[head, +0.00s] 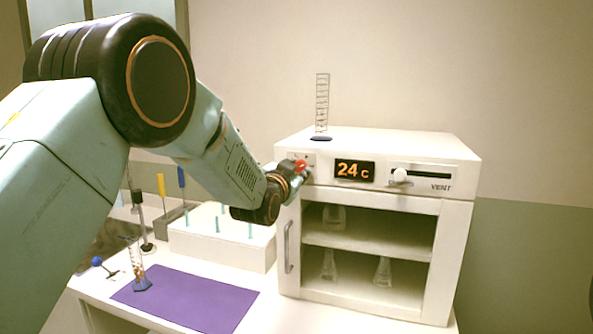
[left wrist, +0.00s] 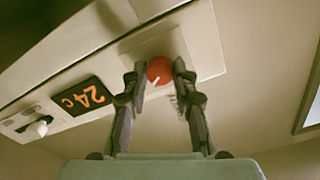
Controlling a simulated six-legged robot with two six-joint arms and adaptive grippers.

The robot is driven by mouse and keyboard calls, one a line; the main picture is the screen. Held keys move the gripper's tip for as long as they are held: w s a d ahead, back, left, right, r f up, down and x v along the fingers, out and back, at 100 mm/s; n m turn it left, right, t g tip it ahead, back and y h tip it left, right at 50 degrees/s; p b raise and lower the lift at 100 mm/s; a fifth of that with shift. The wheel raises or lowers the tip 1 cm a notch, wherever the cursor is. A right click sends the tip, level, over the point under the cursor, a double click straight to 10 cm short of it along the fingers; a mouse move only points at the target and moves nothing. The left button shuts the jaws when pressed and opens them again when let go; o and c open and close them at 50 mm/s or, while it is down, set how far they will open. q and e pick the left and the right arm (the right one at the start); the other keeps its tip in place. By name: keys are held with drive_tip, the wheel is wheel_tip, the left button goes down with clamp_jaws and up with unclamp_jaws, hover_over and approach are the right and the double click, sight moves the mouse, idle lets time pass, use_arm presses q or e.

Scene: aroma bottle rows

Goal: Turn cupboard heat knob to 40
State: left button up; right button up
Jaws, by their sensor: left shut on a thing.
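The white cupboard (head: 463,186) stands on the bench in the head view. Its display (head: 354,170) reads 24 c in orange digits. The red heat knob (head: 300,166) is on the panel left of the display. My left gripper (head: 296,176) is at the knob, partly hidden by its own wrist. In the left wrist view the two fingers of the left gripper (left wrist: 160,78) stand on either side of the red knob (left wrist: 160,70), shut on it. A small white mark shows on the knob. My right gripper is not in view.
A white vent slider (head: 400,176) is right of the display. A graduated cylinder (head: 322,105) stands on the cupboard top. Flasks (head: 382,270) stand inside behind the door with its handle (head: 288,247). A purple mat (head: 190,300) and a white rack (head: 215,240) are to the left.

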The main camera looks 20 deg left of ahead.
use_arm(q)
clamp_jaws()
drive_tip(key=shift+n+b, duration=0.4)
drive_tip(key=shift+n, duration=2.4)
drive_tip(key=o, duration=0.8)
unclamp_jaws()
drive_tip(key=s, duration=1.2)
drive_tip(key=shift+a, duration=0.15)
